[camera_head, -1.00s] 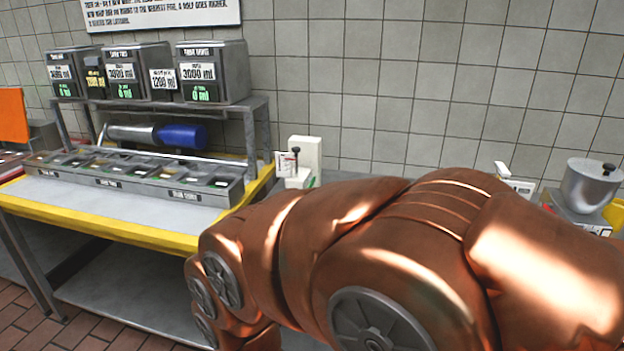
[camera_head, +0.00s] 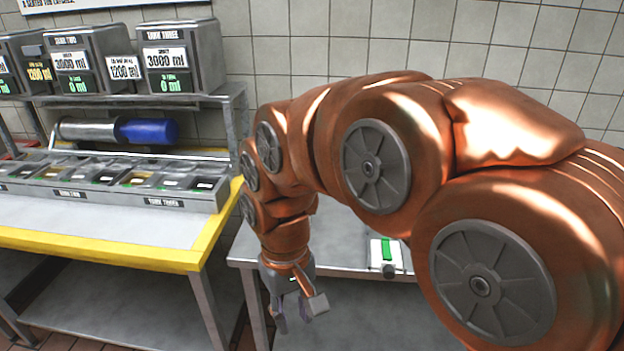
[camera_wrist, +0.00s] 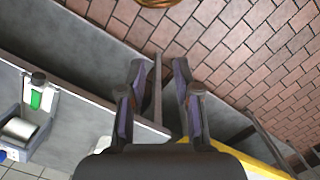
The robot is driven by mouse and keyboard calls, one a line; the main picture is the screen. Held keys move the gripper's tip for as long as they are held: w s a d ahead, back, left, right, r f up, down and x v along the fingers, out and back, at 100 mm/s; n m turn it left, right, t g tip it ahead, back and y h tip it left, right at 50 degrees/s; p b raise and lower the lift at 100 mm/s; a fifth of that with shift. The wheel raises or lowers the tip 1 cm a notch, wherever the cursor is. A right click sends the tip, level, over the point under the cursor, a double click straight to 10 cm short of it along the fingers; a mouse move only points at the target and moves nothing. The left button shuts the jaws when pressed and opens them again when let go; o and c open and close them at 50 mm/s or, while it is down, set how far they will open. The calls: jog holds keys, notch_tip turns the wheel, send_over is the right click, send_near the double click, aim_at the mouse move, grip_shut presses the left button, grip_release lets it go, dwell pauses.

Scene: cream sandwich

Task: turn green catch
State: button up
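The green catch (camera_head: 386,250) is a small green strip on a white block with a dark knob, on the grey table right of my gripper. It also shows at the left edge of the wrist view (camera_wrist: 36,98). My gripper (camera_head: 297,314) points down near the left end of that table, apart from the catch. In the wrist view my gripper (camera_wrist: 159,72) has its two fingers spread with nothing between them, above the table's edge and the floor.
A yellow-edged table (camera_head: 150,254) with a row of small bins (camera_head: 110,185) stands at left. Tank boxes (camera_head: 180,57) sit on a rack above a blue-ended cylinder (camera_head: 148,132). A metal cylinder (camera_wrist: 18,130) is near the catch.

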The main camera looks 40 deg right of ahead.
jog(key=w+d+r+m+p, duration=0.1)
jog(key=w+d+r, duration=0.15)
jog(key=w, duration=0.35)
jog(key=w+d+r+m+p, duration=0.1)
jog(key=w+d+r, duration=0.15)
jog(key=w, duration=0.25)
jog(key=w+d+r+m+p, duration=0.1)
jog(key=w+d, duration=0.5)
jog(key=w+d+r+m+t+p, duration=0.1)
jog(key=w+d+m+p, duration=0.1)
jog(key=w+d, duration=0.4)
jog(key=w+d+r+m+p, duration=0.1)
jog(key=w+d+m+p, duration=0.1)
jog(key=w+d, duration=0.4)
jog(key=shift+w+d, duration=0.1)
jog(key=shift+d, duration=0.4)
jog(key=shift+f, duration=0.1)
jog(key=shift+f+p, duration=1.4)
jog(key=shift+f, duration=2.3)
jog(key=shift+c, duration=0.4)
grip_shut()
